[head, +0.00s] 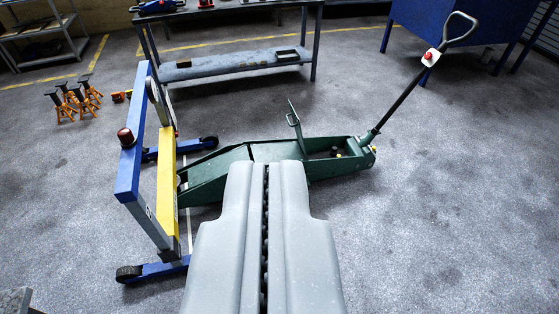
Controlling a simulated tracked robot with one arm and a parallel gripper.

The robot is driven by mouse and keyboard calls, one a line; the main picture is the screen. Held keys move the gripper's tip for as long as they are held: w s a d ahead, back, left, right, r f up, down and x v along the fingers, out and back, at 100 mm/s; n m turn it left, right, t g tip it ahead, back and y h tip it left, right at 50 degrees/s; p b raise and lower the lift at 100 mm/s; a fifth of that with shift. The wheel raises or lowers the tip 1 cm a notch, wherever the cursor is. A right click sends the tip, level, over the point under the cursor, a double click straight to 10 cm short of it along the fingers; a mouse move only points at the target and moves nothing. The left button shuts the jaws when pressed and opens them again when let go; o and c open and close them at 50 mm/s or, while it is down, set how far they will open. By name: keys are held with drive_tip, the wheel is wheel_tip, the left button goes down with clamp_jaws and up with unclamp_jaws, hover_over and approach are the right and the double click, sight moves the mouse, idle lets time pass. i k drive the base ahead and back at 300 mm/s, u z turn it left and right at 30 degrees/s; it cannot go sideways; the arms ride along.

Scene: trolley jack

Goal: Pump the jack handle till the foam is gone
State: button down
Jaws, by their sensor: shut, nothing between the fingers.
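The green trolley jack (218,168) lies on the floor, its long body running left to right across the middle. Its black handle (400,99) rises from the right end and leans up to the right, ending in a grey loop grip with a red button on a white block. My gripper (267,168) is shut and empty in the lower middle, and it hides part of the jack's near side. The handle is well to the right of my gripper and apart from it. I cannot make out any foam.
A blue and yellow wheeled frame (129,170) stands at the jack's left end. Orange jack stands (75,100) are at the upper left. A workbench (235,65) stands behind, and a blue cabinet (440,24) is at the upper right. Floor at the right is clear.

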sight(438, 54)
drive_tip(key=z, duration=0.1)
drive_tip(key=i, duration=1)
drive_tip(key=u, duration=0.1)
